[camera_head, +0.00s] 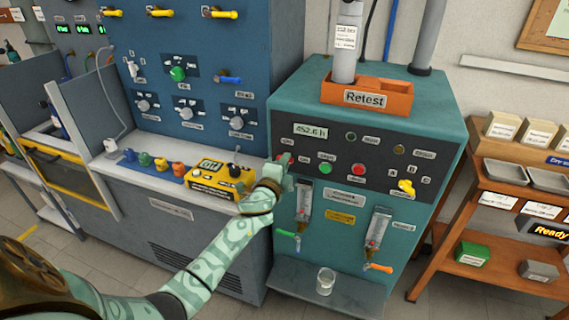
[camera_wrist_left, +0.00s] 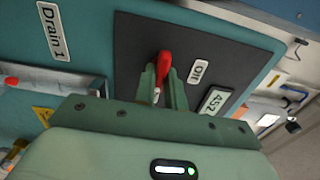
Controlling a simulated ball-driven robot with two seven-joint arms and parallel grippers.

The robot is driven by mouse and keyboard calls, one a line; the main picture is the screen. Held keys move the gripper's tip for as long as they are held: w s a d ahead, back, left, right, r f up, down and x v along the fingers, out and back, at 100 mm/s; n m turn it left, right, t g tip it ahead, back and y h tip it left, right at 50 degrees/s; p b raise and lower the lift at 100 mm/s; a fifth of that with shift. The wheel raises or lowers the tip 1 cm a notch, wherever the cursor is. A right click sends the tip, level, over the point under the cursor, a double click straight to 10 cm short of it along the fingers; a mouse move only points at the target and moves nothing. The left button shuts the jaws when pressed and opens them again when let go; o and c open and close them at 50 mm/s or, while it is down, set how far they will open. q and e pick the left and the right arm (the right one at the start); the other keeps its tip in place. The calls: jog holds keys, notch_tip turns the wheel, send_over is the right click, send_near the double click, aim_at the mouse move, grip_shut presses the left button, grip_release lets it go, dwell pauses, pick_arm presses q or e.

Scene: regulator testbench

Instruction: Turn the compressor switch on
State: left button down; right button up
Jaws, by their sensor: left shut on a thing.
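The compressor switch (camera_wrist_left: 165,62) is a red lever on the dark panel of the teal cabinet (camera_head: 420,216). In the head view the gripper mostly hides the switch. My right gripper is not in view.
A yellow meter (camera_head: 222,178) stands on the bench ledge left of my gripper. Green (camera_head: 325,169) and red (camera_head: 358,169) buttons sit to its right. A wooden rack (camera_head: 485,190) stands at the right.

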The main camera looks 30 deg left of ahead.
pick_arm(q)
jog(key=shift+f, duration=0.15)
jog(key=c, duration=1.5)
grip_release()
jog(key=shift+o, duration=0.2)
jog(key=p+v, duration=0.2)
jog(key=v, duration=1.4)
jog(key=shift+s, duration=0.2)
